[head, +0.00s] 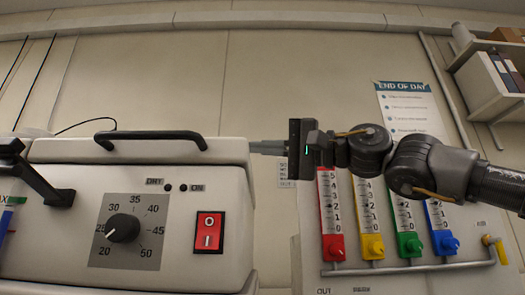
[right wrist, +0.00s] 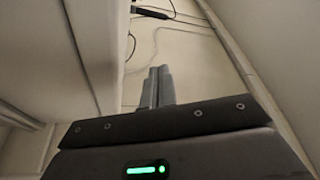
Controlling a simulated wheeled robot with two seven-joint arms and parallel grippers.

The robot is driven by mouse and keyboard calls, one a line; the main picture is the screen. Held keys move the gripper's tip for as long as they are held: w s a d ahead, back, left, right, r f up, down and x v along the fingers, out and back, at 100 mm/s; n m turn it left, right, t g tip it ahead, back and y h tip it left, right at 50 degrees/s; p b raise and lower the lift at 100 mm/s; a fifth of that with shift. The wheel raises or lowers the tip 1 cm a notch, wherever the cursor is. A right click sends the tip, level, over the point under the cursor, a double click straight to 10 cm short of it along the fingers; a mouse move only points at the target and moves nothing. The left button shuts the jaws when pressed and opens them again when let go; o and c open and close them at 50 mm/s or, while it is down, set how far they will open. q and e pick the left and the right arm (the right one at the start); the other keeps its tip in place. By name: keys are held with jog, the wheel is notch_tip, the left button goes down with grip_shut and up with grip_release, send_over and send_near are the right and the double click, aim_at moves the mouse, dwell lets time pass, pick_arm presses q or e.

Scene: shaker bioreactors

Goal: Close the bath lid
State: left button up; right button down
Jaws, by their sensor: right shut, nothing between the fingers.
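The bath (head: 170,210) is a cream box at the left of the head view, with a dial and a red switch. Its cream lid (head: 70,150) lies across the top, with a black bar handle (head: 150,137). A thin seam shows between lid and body; I cannot tell whether the lid is fully down. My right gripper (head: 262,147) is at the lid's right end, fingers pointing left. The fingertips are at or very near the lid's edge; contact is unclear. In the right wrist view its fingers (right wrist: 157,87) are shut together and empty. My left gripper is not in view.
A panel of coloured flow meters (head: 370,215) stands to the right, below my right arm. A poster (head: 408,108) hangs on the wall behind, and shelves with binders (head: 500,72) are at upper right. A black handle (head: 38,178) shows at far left. Space above the lid is clear.

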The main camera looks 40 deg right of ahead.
jog(key=s+d+f, duration=0.3)
jog(key=s+d, duration=0.2)
jog(key=d, duration=0.2)
jog(key=shift+s+d+b, duration=0.3)
jog(key=shift+s+b, duration=0.05)
jog(key=shift+s, duration=0.05)
